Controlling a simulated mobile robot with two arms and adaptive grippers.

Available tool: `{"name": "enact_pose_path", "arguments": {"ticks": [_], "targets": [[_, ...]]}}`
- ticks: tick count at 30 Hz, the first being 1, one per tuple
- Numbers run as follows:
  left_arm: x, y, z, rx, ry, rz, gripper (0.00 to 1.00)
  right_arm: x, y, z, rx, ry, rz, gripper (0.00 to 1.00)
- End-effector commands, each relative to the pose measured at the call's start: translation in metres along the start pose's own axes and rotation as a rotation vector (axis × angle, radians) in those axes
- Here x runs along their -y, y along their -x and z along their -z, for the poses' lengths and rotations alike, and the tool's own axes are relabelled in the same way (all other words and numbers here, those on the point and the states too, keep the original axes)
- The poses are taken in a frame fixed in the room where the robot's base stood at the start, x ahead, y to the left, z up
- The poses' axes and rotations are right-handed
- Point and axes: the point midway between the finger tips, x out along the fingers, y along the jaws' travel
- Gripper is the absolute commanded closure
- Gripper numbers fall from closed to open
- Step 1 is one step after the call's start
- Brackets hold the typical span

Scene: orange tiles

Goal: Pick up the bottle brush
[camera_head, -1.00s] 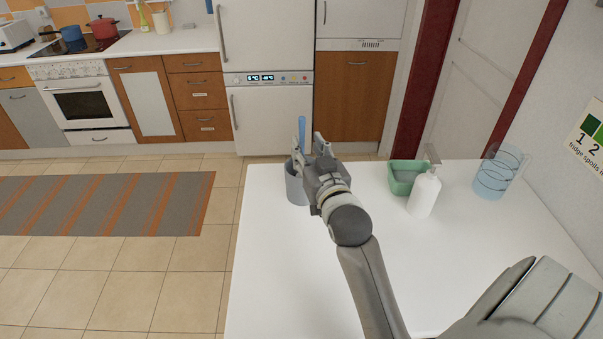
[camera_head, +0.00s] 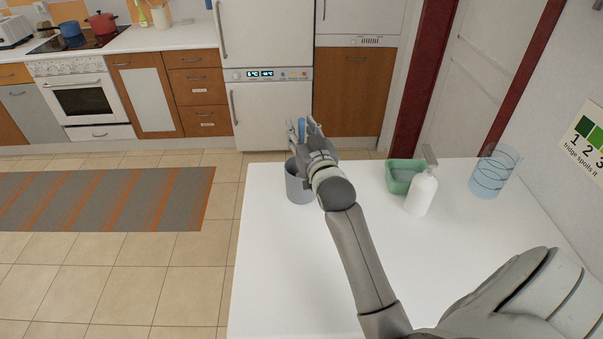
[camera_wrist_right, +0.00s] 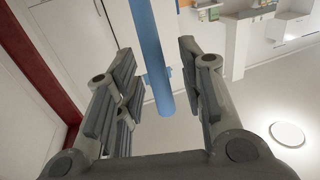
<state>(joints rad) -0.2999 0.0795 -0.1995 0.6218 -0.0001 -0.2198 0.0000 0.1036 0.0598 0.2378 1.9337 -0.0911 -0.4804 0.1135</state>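The bottle brush (camera_head: 301,129) shows as a blue handle standing up out of a grey cup (camera_head: 297,189) at the far left corner of the white table. Its lower part is hidden in the cup. My right gripper (camera_head: 303,125) is above the cup, at the handle. In the right wrist view the blue brush handle (camera_wrist_right: 149,52) runs between the two fingers of the right gripper (camera_wrist_right: 156,58). The fingers are apart, with gaps showing on both sides of the handle. My left gripper is out of view.
On the white table (camera_head: 285,270), a green tub (camera_head: 401,180), a white soap dispenser (camera_head: 421,194) and a clear blue-tinted glass (camera_head: 493,173) stand to the right. The table's left and front-middle area is clear. A fridge (camera_head: 272,110) stands behind.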

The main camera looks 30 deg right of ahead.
Motion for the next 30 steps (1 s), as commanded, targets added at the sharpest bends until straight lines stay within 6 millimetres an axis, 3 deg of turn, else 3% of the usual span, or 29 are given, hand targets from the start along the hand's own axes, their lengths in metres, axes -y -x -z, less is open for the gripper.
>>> {"name": "enact_pose_path", "arguments": {"ticks": [1, 9, 20, 30], "targets": [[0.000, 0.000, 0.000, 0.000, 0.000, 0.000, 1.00, 0.000, 0.000, 0.000, 0.000, 0.000, 0.000, 0.69], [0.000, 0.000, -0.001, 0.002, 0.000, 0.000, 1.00, 0.000, 0.000, 0.000, 0.000, 0.000, 0.000, 1.00], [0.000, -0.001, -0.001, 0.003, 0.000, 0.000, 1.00, 0.000, 0.000, 0.005, -0.003, 0.000, 0.000, 1.00], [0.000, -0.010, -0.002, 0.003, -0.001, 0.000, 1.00, 0.000, 0.000, 0.067, -0.007, -0.001, 0.000, 1.00]]}}
